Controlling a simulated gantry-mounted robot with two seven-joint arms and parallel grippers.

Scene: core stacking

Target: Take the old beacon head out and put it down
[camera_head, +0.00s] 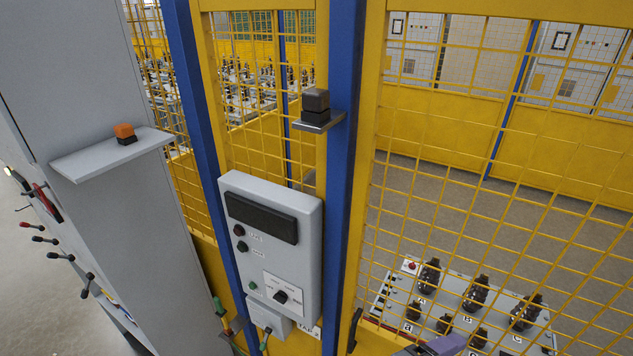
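A dark grey, box-shaped beacon head (316,99) sits upright on a black base (315,116). The base stands on a small metal bracket (322,122) at the blue post. An orange beacon head (124,130) with a black lower part (127,140) stands on a light grey shelf (104,156) at the left. The dark head is the one in the mount; it looks unlit. No gripper fingers show clearly, and nothing touches either head.
A grey control box (273,258) with a dark display and knobs hangs below the bracket. Blue posts (343,160) and yellow mesh fencing (480,170) stand around it. The shelf has bare room beside the orange head.

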